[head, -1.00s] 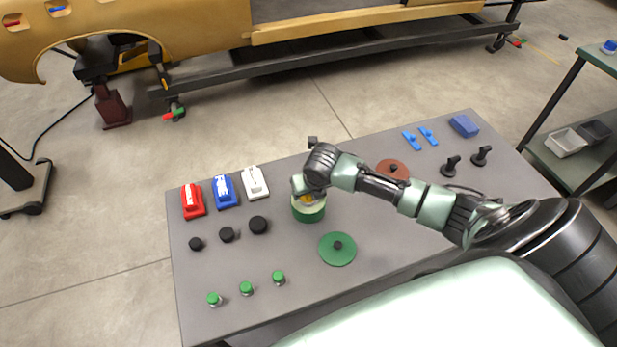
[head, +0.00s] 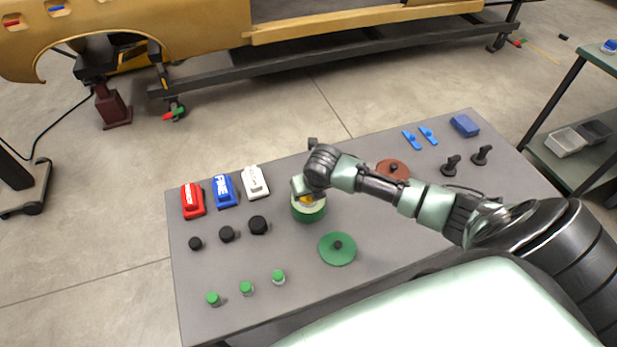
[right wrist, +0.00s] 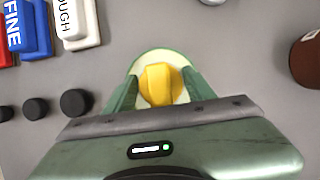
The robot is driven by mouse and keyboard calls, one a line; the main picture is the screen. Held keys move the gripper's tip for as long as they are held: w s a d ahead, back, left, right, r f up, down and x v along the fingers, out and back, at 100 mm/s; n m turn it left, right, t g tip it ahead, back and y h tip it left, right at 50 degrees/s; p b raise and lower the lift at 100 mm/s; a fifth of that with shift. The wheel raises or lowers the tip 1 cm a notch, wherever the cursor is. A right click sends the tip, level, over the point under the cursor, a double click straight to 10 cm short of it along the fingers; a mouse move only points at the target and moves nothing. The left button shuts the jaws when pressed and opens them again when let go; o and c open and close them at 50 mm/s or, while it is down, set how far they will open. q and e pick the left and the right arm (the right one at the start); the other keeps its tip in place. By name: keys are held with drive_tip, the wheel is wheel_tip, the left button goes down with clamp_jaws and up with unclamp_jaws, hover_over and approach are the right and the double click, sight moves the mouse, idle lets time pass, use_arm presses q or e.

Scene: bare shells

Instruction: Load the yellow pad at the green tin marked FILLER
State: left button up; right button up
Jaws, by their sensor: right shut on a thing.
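The green tin (head: 309,216) stands uncovered on the grey table, with pale contents (right wrist: 150,56) showing in its open top. I cannot read a marking on it. My right gripper (right wrist: 160,88) points down over the tin and is shut on the yellow pad (right wrist: 160,82). In the head view the pad (head: 306,199) shows partly behind the gripper, at the tin's mouth. Whether it touches the contents is hidden. My left gripper is not in view.
A green lid (head: 337,249) lies in front of the tin. Red (head: 192,201), blue (head: 224,191) and white (head: 255,182) blocks, black pucks (head: 227,234) and green-topped bottles (head: 246,288) stand left. A brown-lidded tin (head: 388,171), blue scrapers (head: 411,140) and black-handled tools (head: 450,167) are right.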

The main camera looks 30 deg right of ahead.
drive_tip(key=shift+s+f, duration=0.1)
idle(1.3)
drive_tip(key=shift+p, duration=0.4)
wheel_tip(320, 180, up, 7)
drive_tip(key=p, duration=0.7)
idle(0.4)
